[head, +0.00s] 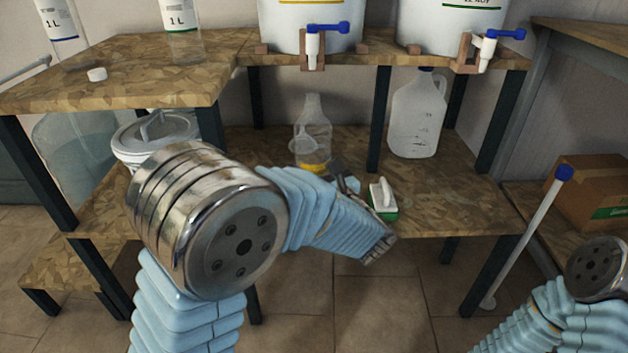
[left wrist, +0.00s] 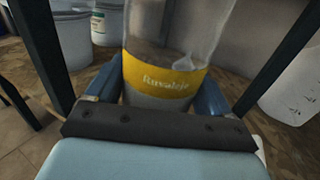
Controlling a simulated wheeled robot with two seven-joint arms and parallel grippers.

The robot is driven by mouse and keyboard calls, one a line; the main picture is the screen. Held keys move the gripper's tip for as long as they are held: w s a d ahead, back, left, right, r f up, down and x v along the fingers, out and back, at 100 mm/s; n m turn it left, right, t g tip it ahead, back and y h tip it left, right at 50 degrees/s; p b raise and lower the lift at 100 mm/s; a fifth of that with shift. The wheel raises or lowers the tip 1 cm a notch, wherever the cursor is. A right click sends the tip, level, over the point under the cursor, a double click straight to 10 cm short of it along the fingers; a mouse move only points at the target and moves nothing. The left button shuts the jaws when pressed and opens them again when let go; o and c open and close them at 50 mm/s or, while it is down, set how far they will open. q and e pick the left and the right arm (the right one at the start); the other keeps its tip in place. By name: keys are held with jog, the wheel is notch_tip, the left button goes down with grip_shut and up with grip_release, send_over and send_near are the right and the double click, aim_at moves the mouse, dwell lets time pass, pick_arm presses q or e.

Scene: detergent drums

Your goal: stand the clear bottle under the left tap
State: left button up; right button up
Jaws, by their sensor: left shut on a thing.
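The clear bottle (head: 314,128) has a yellow label band and stands upright at the lower shelf in the head view. In the left wrist view the bottle (left wrist: 165,72) is between the two blue fingers. My left gripper (head: 335,180), partly hidden by its own arm, is shut on it near the label. I cannot tell whether its base touches the shelf. The left tap (head: 314,45), with a blue handle, is on the left white drum (head: 305,22), above the bottle in the picture. My right gripper is out of view.
The lower shelf (head: 460,190) also carries a clear jug (head: 415,115) to the right and a green and white brush (head: 383,198) near the front. A white bucket (head: 155,132) is at left. Dark posts (head: 378,120) stand close by. The right tap (head: 485,50) is above right.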

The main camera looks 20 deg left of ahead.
pick_arm(q)
jog(key=w+a, duration=0.2)
jog(key=w, duration=0.7)
jog(key=shift+w+a+f+p, duration=0.25)
jog(key=shift+a+f+p, duration=0.05)
jog(key=shift+a+p, duration=0.1)
dwell(0.6)
jog(key=shift+f, duration=0.45)
dwell(0.6)
dwell(0.4)
jog(key=o, duration=0.8)
